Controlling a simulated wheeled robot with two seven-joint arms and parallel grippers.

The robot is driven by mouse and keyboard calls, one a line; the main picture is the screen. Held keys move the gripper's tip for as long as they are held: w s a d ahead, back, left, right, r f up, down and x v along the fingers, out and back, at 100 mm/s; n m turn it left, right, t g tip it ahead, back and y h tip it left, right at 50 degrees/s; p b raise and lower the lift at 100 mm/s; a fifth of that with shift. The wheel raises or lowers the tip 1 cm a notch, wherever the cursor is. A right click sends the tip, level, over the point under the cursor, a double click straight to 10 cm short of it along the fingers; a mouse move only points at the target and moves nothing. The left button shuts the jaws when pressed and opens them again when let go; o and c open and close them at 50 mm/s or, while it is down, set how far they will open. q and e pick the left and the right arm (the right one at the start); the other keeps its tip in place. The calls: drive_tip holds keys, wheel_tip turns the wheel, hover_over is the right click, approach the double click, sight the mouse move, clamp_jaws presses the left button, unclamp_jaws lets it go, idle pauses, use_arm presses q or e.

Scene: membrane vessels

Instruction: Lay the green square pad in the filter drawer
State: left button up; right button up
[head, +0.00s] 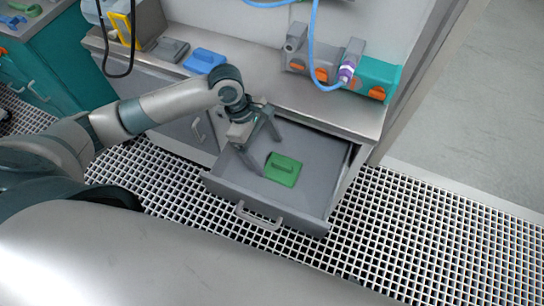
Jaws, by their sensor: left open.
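The green square pad (283,169) lies flat on the floor of the pulled-out grey filter drawer (313,186), near its middle. A raised grip shows on the pad's top. My left gripper (269,155) is above the drawer, just left of the pad and over its upper left side. Its two fingers are spread apart with nothing between them, and it looks apart from the pad. My right gripper is not in the picture.
A blue pad (205,60) and a grey pad (169,50) lie on the counter (262,78). A grey and teal unit (335,68) with orange parts and a blue hose stands at the counter's right. The drawer's handle (258,217) sticks out over the grated floor.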

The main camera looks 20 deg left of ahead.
use_arm(q)
drive_tip(key=v, duration=0.6)
drive_tip(key=shift+r, duration=0.25)
use_arm(e)
drive_tip(key=shift+w+a+r, duration=0.2)
drive_tip(key=shift+w+a, duration=0.05)
drive_tip(key=shift+w, duration=0.45)
use_arm(q)
drive_tip(key=shift+a, duration=0.15)
use_arm(e)
drive_tip(key=shift+s+f, duration=0.1)
drive_tip(key=shift+s, duration=0.2)
drive_tip(key=shift+s, duration=0.1)
